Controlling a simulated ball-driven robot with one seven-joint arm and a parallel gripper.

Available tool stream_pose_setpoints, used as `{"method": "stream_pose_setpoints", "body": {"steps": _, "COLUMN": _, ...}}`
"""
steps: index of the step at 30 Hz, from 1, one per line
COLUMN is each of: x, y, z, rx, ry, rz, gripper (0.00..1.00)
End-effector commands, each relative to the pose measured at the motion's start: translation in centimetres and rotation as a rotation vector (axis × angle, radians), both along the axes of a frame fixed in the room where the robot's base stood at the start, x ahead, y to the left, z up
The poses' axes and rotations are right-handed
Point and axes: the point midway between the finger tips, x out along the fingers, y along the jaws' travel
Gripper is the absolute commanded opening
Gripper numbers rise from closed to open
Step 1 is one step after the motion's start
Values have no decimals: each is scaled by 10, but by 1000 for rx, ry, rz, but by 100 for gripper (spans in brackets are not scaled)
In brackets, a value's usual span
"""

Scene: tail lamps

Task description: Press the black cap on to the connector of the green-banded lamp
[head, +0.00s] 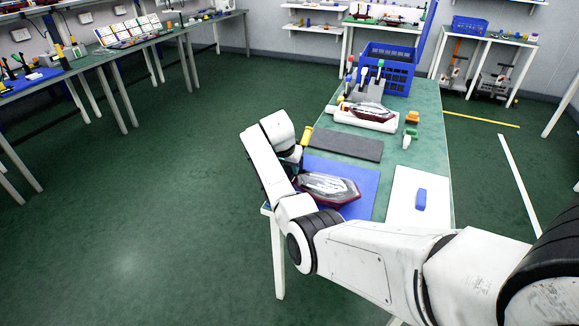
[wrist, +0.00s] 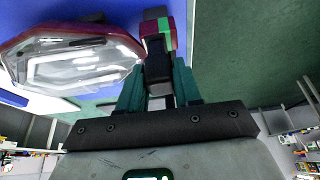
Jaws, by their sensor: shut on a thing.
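The lamp (head: 328,188) lies on the blue mat (head: 362,178), with a clear lens and a dark red rim. In the wrist view the lamp (wrist: 75,62) fills the upper left, and a green band (wrist: 165,27) shows on its end, just beyond my fingertips. My gripper (wrist: 158,78) is shut on the black cap (wrist: 157,66), which is between its green fingers. The cap lies close against the banded end; I cannot tell whether it is seated. The connector is mostly hidden by the cap. In the head view my arm hides the gripper's fingertips and the cap.
Behind the mat are a dark grey pad (head: 346,145), a second lamp on a white stand (head: 368,116) and a blue crate (head: 388,68). A white board (head: 405,190) with a blue block (head: 421,199) lies to the right. Open floor lies left of the table.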

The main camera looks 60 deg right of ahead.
Motion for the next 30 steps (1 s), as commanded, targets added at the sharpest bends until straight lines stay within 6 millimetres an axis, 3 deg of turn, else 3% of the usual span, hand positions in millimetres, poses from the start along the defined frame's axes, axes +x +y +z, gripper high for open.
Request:
{"method": "stream_pose_setpoints", "body": {"steps": 10, "x": -1, "y": 1, "z": -3, "rx": 5, "ry": 3, "rz": -1, "gripper": 63}}
{"method": "stream_pose_setpoints", "body": {"steps": 20, "x": -1, "y": 3, "z": 4, "rx": 3, "ry": 2, "rz": -1, "gripper": 63}}
{"method": "stream_pose_setpoints", "body": {"steps": 30, "x": -2, "y": 25, "z": 58, "rx": 1, "ry": -1, "rz": 0, "gripper": 63}}
